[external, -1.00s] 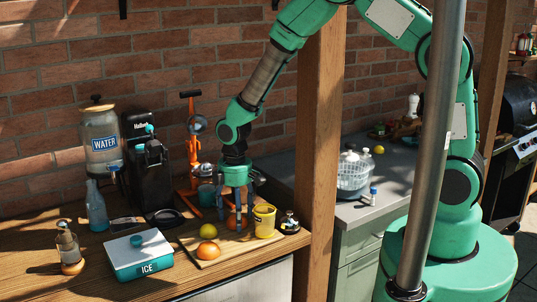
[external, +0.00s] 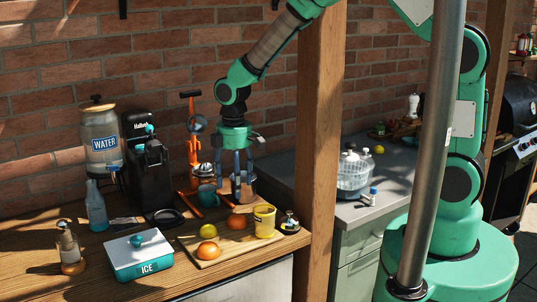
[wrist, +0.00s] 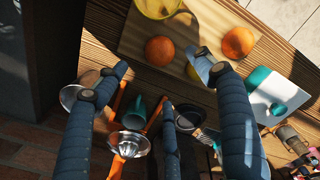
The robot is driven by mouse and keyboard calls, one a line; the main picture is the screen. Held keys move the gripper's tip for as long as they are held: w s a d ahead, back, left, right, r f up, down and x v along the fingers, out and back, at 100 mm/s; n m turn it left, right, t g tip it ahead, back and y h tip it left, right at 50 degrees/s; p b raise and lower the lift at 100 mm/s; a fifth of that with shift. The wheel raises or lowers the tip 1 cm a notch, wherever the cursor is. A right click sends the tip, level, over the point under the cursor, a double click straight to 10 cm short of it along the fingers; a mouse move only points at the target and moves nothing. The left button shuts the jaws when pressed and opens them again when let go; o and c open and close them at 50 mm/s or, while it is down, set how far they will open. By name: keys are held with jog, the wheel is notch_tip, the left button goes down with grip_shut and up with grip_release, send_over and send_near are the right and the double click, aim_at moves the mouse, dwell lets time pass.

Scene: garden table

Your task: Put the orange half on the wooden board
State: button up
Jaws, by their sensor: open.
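The wooden board (external: 228,256) lies on the table and also shows in the wrist view (wrist: 128,40). One round orange fruit (external: 236,221) sits on its back part and another (external: 208,250) near its front left edge. Both also show in the wrist view, one left (wrist: 160,50) and one right (wrist: 238,43). I cannot tell which of them is the orange half; no cut face is clear. My gripper (external: 235,198) is open and empty, above and behind the back fruit, apart from it. Its spread fingers also show in the wrist view (wrist: 163,78).
A lemon (external: 214,230) and a yellow cup (external: 264,221) are also on the board. An orange juicer (external: 193,150) stands behind, with a teal cup (external: 207,196) near it. A white-and-teal ice box (external: 139,258) is left of the board. A wooden post (external: 317,150) rises at right.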

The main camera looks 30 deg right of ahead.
jog(key=shift+r, duration=0.5)
dwell(0.5)
